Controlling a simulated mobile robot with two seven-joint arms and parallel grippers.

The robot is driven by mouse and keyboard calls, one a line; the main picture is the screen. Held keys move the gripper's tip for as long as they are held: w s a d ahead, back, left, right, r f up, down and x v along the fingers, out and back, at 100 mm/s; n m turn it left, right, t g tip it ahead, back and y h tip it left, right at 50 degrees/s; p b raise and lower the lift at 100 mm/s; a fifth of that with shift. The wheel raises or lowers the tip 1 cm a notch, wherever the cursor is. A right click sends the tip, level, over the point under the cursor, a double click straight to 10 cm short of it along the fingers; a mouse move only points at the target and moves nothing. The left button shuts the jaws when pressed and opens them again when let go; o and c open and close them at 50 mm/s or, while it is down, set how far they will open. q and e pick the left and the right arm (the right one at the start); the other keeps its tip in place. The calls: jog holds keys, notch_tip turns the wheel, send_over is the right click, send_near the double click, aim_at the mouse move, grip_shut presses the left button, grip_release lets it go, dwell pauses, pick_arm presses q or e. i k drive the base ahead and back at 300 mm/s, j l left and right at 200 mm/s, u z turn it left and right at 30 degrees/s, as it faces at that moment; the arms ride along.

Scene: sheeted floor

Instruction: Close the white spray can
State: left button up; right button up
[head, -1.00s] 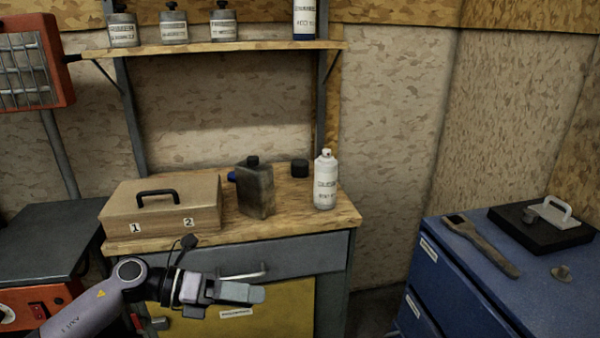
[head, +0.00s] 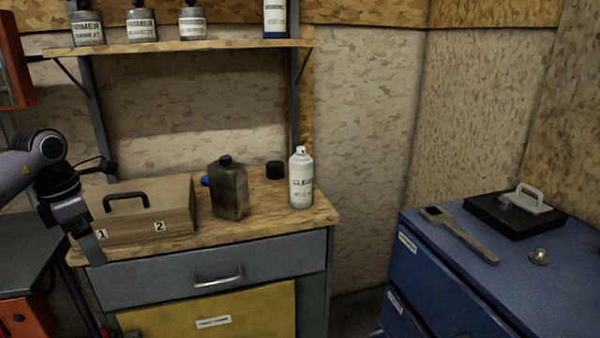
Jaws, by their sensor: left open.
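The white spray can (head: 301,181) stands upright near the right end of the wooden bench top, with its nozzle bare on top. A small black cap (head: 274,170) sits on the bench just behind and left of the can, apart from it. My left gripper (head: 91,246) is at the far left, in front of the wooden box, pointing down and well away from the can and cap. It holds nothing that I can see. My right gripper is not in view.
A dark bottle (head: 229,190) stands left of the can, with a blue object partly behind it. A wooden box (head: 150,208) with a black handle fills the bench's left. A shelf (head: 190,44) with several containers hangs above. A blue cabinet (head: 470,290) stands right.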

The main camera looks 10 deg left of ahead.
aim_at(301, 167)
jog(key=j+z, duration=0.1)
jog(key=z, duration=0.3)
jog(key=j+z, duration=0.1)
jog(key=z, duration=0.35)
jog(key=i+j+z, duration=0.1)
jog(key=j+z, duration=0.2)
jog(key=j, duration=0.2)
jog(key=i+j, duration=0.1)
jog(key=j, duration=0.15)
jog(key=j+z, duration=0.15)
jog(key=i+j, duration=0.25)
jog(key=j, duration=0.2)
jog(key=i+j, duration=0.3)
jog(key=j, duration=0.15)
